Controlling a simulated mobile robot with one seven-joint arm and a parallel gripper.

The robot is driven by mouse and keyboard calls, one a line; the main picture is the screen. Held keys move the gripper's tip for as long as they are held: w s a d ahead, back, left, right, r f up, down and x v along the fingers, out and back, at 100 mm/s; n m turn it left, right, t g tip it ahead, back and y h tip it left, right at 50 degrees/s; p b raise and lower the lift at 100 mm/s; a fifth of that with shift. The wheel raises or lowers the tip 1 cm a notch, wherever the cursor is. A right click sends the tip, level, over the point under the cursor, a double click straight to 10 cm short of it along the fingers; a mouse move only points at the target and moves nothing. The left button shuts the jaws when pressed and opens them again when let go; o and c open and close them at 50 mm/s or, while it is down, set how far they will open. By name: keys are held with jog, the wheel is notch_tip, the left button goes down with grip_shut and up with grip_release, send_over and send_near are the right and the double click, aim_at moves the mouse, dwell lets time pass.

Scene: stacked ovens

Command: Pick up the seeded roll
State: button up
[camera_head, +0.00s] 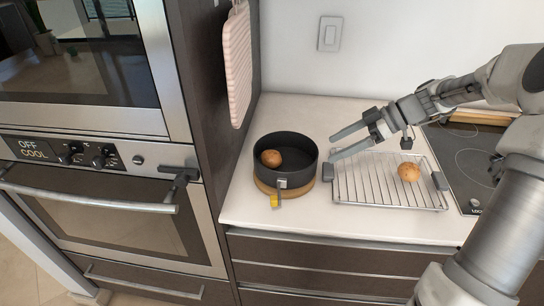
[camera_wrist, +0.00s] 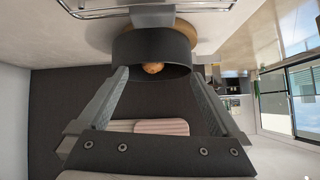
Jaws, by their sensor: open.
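One round brown roll (camera_head: 271,158) lies inside a round black pan (camera_head: 300,142); this roll also shows in the wrist view (camera_wrist: 153,68). Another round roll (camera_head: 408,172) lies on the wire rack to the right, with faint specks on its top. The picture is too small to tell for sure which roll is seeded. My gripper (camera_head: 333,144) is open and empty, above the counter between the pan and the rack, its fingers pointing left toward the pan. In the wrist view the pan lies ahead between the fingertips (camera_wrist: 160,72).
The pan stands on a round wooden board (camera_head: 262,187). The wire rack (camera_head: 360,195) with grey end handles lies beside it, next to a black cooktop (camera_head: 462,150).

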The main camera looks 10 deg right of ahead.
jog(key=w+n+y, duration=0.2)
jog(key=b, duration=0.1)
send_near(278, 155)
jog(key=shift+t, duration=0.3)
jog(key=x, duration=0.5)
jog(key=shift+s+f, duration=0.25)
jog(key=shift+f, duration=0.15)
jog(key=shift+r+x, duration=0.1)
jog(key=shift+x, duration=1.2)
jog(key=shift+r+x, duration=0.15)
jog(key=shift+x, duration=1.1)
jog(key=shift+w+a, duration=0.1)
jog(key=shift+w, duration=0.05)
jog(key=c, duration=1.4)
